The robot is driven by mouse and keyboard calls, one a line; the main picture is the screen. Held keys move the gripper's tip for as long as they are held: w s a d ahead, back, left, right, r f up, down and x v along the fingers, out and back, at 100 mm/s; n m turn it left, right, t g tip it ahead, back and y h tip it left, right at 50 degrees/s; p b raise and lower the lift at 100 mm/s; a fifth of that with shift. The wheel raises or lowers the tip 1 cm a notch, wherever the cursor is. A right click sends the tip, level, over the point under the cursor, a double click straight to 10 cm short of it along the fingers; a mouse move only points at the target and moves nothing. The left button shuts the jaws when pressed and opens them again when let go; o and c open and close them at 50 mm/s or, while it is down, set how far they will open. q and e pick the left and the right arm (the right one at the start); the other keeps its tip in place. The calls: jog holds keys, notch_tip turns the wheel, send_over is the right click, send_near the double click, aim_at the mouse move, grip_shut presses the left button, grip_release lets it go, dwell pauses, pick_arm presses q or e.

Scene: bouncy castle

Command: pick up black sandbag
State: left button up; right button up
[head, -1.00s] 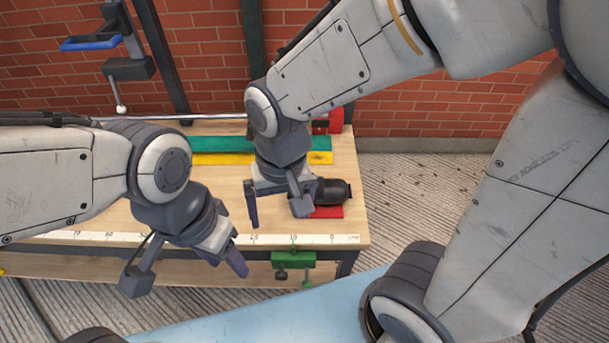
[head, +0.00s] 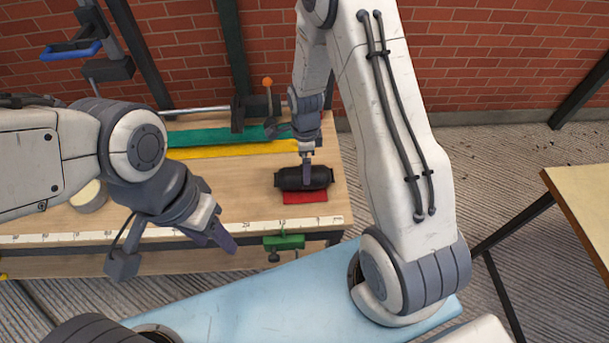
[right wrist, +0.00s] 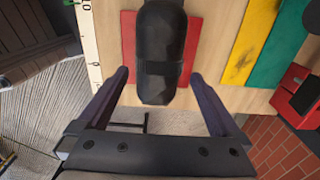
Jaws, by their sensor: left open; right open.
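The black sandbag (head: 288,178) lies on a small red mat (head: 304,196) near the right end of the wooden workbench. In the right wrist view the sandbag (right wrist: 160,50) runs lengthwise between the two fingers, over the red mat (right wrist: 129,50). My right gripper (head: 306,180) is above the sandbag, its fingers open on either side of it in the picture; in the right wrist view its fingertips (right wrist: 158,73) show no contact. My left gripper (head: 224,240) hangs at the bench's front edge, empty; its fingers overlap in the head view.
Green (head: 215,137) and yellow (head: 230,151) strips lie at the bench's back, beside a metal bar clamp. A white ruler strip (head: 270,224) runs along the front edge, with a green clamp (head: 284,241) below. Another table (head: 585,200) stands at right.

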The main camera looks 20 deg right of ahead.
jog(key=f+p, duration=0.1)
jog(key=f, duration=0.3)
jog(key=shift+s+a+f+p, duration=0.1)
jog(key=shift+a+f+p, duration=0.1)
jog(key=shift+p, duration=0.15)
jog(key=shift+f, duration=0.55)
jog(key=shift+r, duration=0.1)
grip_shut()
